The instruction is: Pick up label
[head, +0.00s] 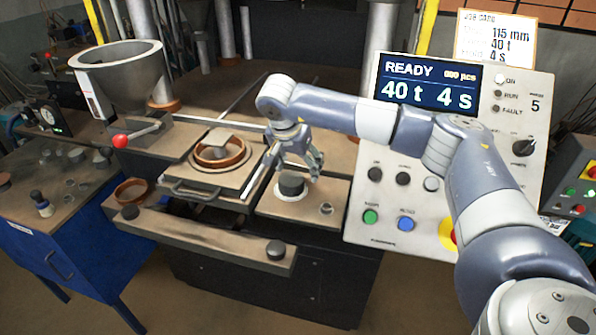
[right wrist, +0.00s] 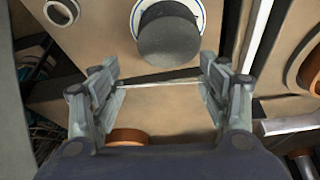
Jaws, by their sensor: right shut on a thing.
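My right gripper (head: 297,164) is above the plate at the right of the press. In the right wrist view its fingers (right wrist: 160,84) are wide apart and shut on a thin pale label (right wrist: 158,83), seen edge-on as a narrow line between the fingertips. A round white piece with a blue rim (right wrist: 198,38), apparently more labels, lies on the plate, with a dark cylinder (right wrist: 168,35) on top of it. In the head view the dark cylinder (head: 291,183) is just below the gripper. The held label is too thin to make out there. My left gripper is not in view.
A brown ring (head: 219,164) sits in the press tooling to the left; another ring (head: 132,190) lies farther left. A small metal ring (head: 326,208) is on the plate. A hopper (head: 120,75) stands at left. The control panel (head: 470,120) reads READY.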

